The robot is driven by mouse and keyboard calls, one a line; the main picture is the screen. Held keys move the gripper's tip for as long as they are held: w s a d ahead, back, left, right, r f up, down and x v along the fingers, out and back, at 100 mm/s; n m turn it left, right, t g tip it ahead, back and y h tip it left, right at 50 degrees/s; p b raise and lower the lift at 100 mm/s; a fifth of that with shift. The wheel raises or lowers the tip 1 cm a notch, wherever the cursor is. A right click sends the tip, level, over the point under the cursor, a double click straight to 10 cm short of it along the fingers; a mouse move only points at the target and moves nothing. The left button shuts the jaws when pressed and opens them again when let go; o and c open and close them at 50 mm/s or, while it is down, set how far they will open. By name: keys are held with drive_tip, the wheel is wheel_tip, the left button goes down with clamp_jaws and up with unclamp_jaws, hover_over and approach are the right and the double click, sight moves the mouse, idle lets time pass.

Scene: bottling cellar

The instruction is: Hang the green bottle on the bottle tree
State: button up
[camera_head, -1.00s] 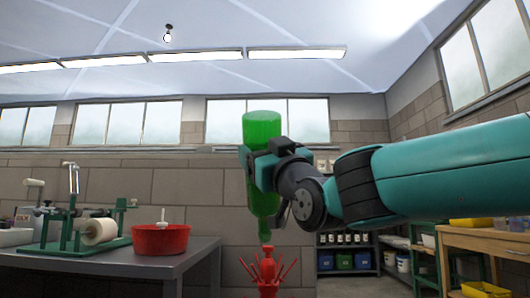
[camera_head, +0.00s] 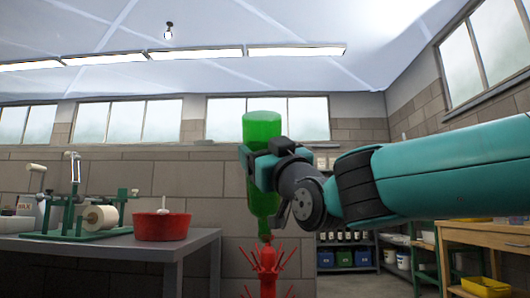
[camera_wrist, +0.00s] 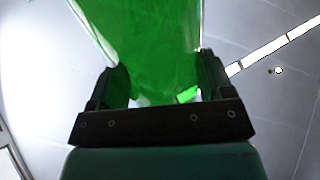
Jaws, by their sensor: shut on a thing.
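The green bottle (camera_head: 262,130) is upside down in my gripper (camera_head: 258,168), its base up and its neck down. My gripper is shut around the bottle's body. In the wrist view the green bottle (camera_wrist: 145,40) stands between the two fingers of my gripper (camera_wrist: 160,85). The red bottle tree (camera_head: 268,265), with several pegs sticking out, is directly below the bottle. The bottle's mouth is at or just above the tree's top; I cannot tell whether they touch. The tree's lower part is cut off by the frame.
A grey table (camera_head: 120,248) at the left holds a red tub (camera_head: 161,226) and a green labelling machine (camera_head: 85,215) with a paper roll. A wooden bench (camera_head: 485,235) stands at the right. Shelves with bottles and bins (camera_head: 345,257) are at the back.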

drive_tip(key=shift+f+b, duration=0.5)
drive_tip(key=shift+f, duration=0.2)
drive_tip(key=shift+f+b, duration=2)
drive_tip(key=shift+b, duration=0.05)
drive_tip(key=shift+f+b, duration=2)
drive_tip(key=shift+f, duration=0.05)
drive_tip(key=shift+f, duration=0.1)
drive_tip(key=shift+f+b, duration=1.9)
drive_tip(key=shift+b, duration=0.05)
drive_tip(key=shift+f, duration=0.1)
drive_tip(key=shift+f+b, duration=1.9)
drive_tip(key=shift+b, duration=0.05)
